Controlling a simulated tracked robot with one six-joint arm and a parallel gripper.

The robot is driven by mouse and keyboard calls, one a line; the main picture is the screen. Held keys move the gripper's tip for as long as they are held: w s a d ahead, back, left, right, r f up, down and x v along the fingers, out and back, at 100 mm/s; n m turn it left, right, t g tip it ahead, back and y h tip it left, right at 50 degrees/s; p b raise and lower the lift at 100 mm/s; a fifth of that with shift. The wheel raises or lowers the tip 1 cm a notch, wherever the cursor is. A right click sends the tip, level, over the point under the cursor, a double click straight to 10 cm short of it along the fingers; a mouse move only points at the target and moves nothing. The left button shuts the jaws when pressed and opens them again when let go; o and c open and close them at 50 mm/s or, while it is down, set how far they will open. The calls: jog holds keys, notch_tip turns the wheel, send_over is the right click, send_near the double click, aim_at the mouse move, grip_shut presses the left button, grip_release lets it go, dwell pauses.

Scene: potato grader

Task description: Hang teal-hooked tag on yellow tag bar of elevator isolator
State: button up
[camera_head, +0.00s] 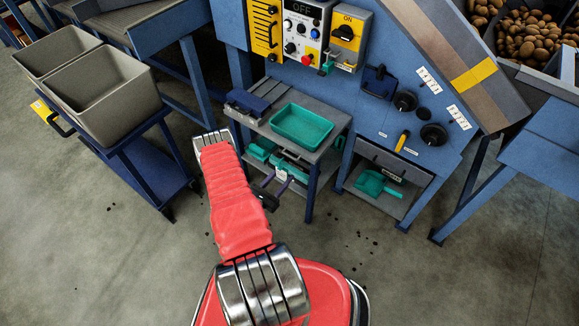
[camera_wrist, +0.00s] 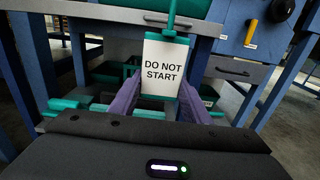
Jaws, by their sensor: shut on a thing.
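The tag is a white card (camera_wrist: 165,66) reading "DO NOT START", with teal edges and a teal hook (camera_wrist: 171,14) rising from its top. My gripper (camera_wrist: 160,90) has its purple fingers shut on the tag's lower part, holding it upright. In the head view my gripper (camera_head: 270,191) and the small tag (camera_head: 282,176) are low in front of the bench. The yellow isolator (camera_head: 347,32) marked "ON", with a black knob, is on the blue machine, above and right of the gripper. Its tag bar is too small to tell apart.
A grey workbench (camera_head: 257,121) holds a teal tray (camera_head: 301,125), with teal items on its lower shelf. A control panel (camera_head: 302,30) reading "OFF" is left of the isolator.

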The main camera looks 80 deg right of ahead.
jog(key=shift+v, duration=1.95)
